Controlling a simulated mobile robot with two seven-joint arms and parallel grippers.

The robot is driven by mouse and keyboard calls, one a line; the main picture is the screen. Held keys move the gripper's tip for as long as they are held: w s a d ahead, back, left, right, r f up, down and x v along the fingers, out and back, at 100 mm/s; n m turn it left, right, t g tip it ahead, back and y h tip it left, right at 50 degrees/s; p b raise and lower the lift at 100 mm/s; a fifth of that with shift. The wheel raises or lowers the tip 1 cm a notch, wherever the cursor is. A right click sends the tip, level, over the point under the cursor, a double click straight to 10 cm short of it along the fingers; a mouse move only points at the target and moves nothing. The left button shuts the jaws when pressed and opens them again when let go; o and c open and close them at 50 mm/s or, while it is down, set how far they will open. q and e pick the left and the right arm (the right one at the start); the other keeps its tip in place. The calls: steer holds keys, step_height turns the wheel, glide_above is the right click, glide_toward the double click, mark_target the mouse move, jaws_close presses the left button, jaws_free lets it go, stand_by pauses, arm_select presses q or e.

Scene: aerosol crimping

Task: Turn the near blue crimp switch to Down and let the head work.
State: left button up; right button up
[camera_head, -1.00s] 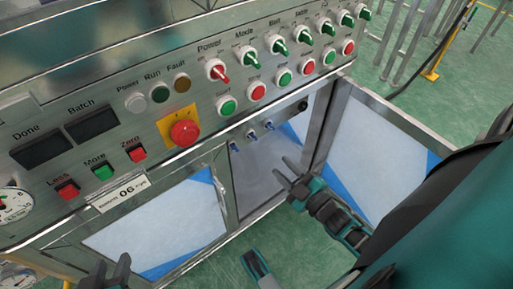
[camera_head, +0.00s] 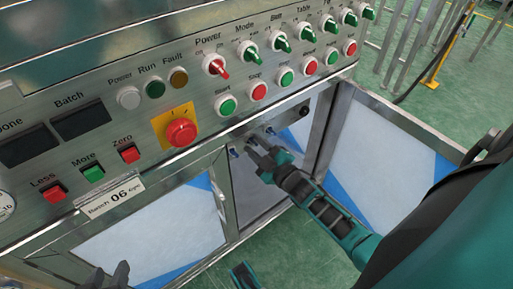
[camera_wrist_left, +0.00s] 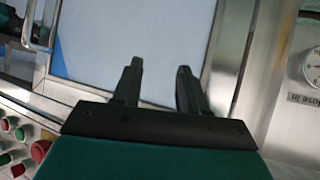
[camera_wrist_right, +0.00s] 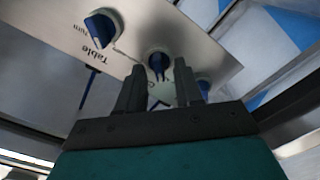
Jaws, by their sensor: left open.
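A small row of blue switches sits on the sloped metal panel below the Start and Stop buttons. In the right wrist view, one blue switch (camera_wrist_right: 102,27) is beside the word "Table", a middle blue switch (camera_wrist_right: 158,61) is just beyond my fingertips, and another blue switch (camera_wrist_right: 203,88) is partly hidden by a finger. The crimp label is not readable. My right gripper (camera_head: 258,149) is open, its fingers (camera_wrist_right: 160,82) lined up either side of the middle switch; contact cannot be told. My left gripper (camera_head: 109,271) is open and empty at the lower left, also in the left wrist view (camera_wrist_left: 157,80).
Above are green and red buttons, a row of green-levered switches, a red Power switch (camera_head: 215,67) and a red emergency stop (camera_head: 181,132) on yellow. Metal-framed glass doors (camera_head: 150,235) lie below. A metal side frame (camera_head: 400,125) stands right of the right arm.

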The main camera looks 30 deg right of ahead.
steer(key=shift+c, duration=0.2)
steer(key=c, duration=0.6)
jaws_close()
